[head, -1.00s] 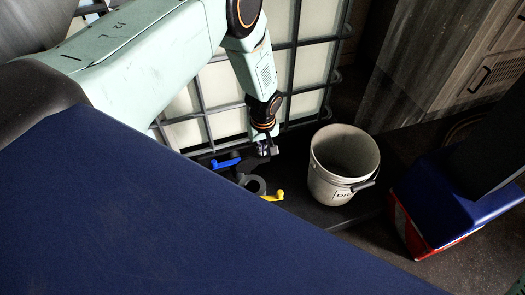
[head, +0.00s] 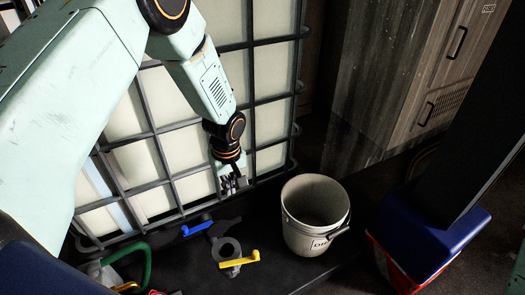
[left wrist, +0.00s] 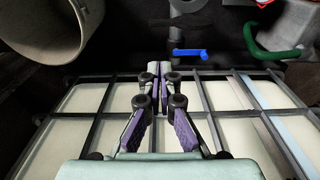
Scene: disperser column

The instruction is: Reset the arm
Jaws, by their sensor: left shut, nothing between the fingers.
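My left arm comes in from the upper left in the head view. Its left gripper (head: 234,185) hangs in front of the caged white tank (head: 185,160), above the dark ledge. In the left wrist view the left gripper (left wrist: 159,75) has its purple-padded fingers together and holds nothing. A valve with a blue handle (head: 197,228) and a yellow handle (head: 240,260) lies below the gripper. The blue handle also shows in the left wrist view (left wrist: 189,53), just beyond the fingertips. My right gripper is in neither view.
A pale bucket (head: 314,217) stands on the dark ledge to the right of the gripper. A green handle (head: 139,268) is at lower left. A red and blue box (head: 410,265) is at lower right, and a wooden cabinet (head: 415,80) stands behind.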

